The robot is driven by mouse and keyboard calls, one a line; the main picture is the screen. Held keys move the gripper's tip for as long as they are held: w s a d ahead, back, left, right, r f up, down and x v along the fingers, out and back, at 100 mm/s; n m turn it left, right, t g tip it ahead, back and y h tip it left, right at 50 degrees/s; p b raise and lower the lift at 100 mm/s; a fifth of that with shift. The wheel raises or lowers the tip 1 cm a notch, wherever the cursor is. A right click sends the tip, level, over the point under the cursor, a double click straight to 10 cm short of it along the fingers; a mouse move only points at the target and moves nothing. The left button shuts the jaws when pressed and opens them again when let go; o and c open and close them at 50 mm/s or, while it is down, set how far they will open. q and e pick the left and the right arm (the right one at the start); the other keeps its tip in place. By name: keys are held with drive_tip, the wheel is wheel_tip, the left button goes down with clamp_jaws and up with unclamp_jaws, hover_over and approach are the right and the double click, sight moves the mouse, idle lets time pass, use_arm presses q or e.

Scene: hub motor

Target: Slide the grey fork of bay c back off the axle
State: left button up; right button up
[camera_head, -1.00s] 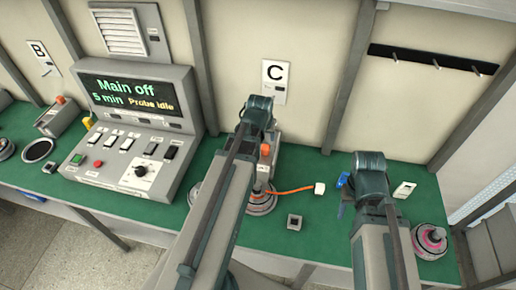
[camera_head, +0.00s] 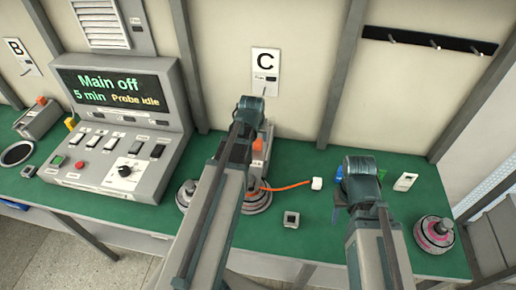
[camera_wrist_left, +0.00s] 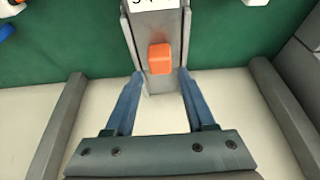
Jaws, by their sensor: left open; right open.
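At bay c, under the C sign (camera_head: 265,70), a grey fixture with an orange block (camera_head: 258,146) stands on the green bench. A round hub motor (camera_head: 258,202) is at its foot, partly hidden by my left arm. The fork and axle cannot be made out clearly. In the left wrist view my left gripper (camera_wrist_left: 158,80) is open, its blue fingers either side of the grey upright (camera_wrist_left: 155,25) near the orange block (camera_wrist_left: 160,58); contact cannot be told. My right gripper (camera_head: 339,174) is open and apart, over the bench to the right, partly hidden by its wrist.
An orange cable (camera_head: 290,186) runs from the hub to a white plug (camera_head: 316,183). A small grey box (camera_head: 291,219) and a pink-marked hub (camera_head: 433,233) sit on the bench. A control console (camera_head: 120,130) reading "Main off" stands left.

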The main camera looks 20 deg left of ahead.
sight(258, 141)
use_arm(q)
drive_tip(key=b+x, duration=0.3)
drive_tip(key=x, duration=0.2)
drive_tip(key=shift+f+b, duration=0.15)
drive_tip(key=shift+b, duration=0.25)
clamp_jaws()
idle(1.0)
